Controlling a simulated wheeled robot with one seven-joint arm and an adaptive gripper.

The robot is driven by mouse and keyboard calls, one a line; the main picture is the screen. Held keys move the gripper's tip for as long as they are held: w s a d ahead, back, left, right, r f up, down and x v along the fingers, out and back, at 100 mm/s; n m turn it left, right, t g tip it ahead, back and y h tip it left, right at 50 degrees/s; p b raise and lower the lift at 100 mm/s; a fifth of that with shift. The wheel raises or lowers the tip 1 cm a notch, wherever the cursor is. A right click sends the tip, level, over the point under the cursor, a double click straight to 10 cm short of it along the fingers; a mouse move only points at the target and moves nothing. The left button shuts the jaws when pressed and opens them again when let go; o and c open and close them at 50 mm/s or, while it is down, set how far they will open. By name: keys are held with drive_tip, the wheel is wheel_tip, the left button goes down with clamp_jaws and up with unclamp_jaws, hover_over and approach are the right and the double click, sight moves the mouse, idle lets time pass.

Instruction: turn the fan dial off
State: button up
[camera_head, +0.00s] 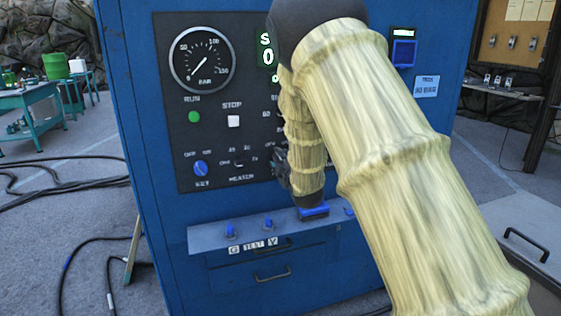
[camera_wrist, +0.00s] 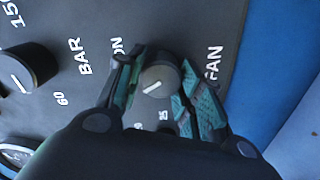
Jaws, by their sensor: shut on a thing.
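The fan dial (camera_wrist: 158,82) is a small dark round knob with a white pointer line, on the dark panel in the wrist view. The word FAN is printed to its right, and ON is partly visible to its left. The pointer slants, and its exact setting is hard to read. My gripper (camera_wrist: 166,88) has one teal-padded finger on each side of the dial and is shut on it. In the head view my gripper (camera_head: 283,168) is at the panel face, and my arm hides the fan dial.
Another dark knob (camera_wrist: 26,68) is at the left in the wrist view. The blue cabinet (camera_head: 152,150) also carries a pressure gauge (camera_head: 202,64), a green RUN button (camera_head: 194,116), a white STOP button (camera_head: 233,121) and a blue key switch (camera_head: 200,168). A grey ledge (camera_head: 205,237) juts out below.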

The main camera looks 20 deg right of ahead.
drive_tip(key=shift+c, duration=0.2)
drive_tip(key=o, duration=1)
drive_tip(key=shift+o, duration=0.2)
drive_tip(key=shift+s, duration=0.1)
drive_tip(key=s, duration=1.1)
drive_tip(key=shift+s+d, duration=0.2)
drive_tip(key=shift+s, duration=0.2)
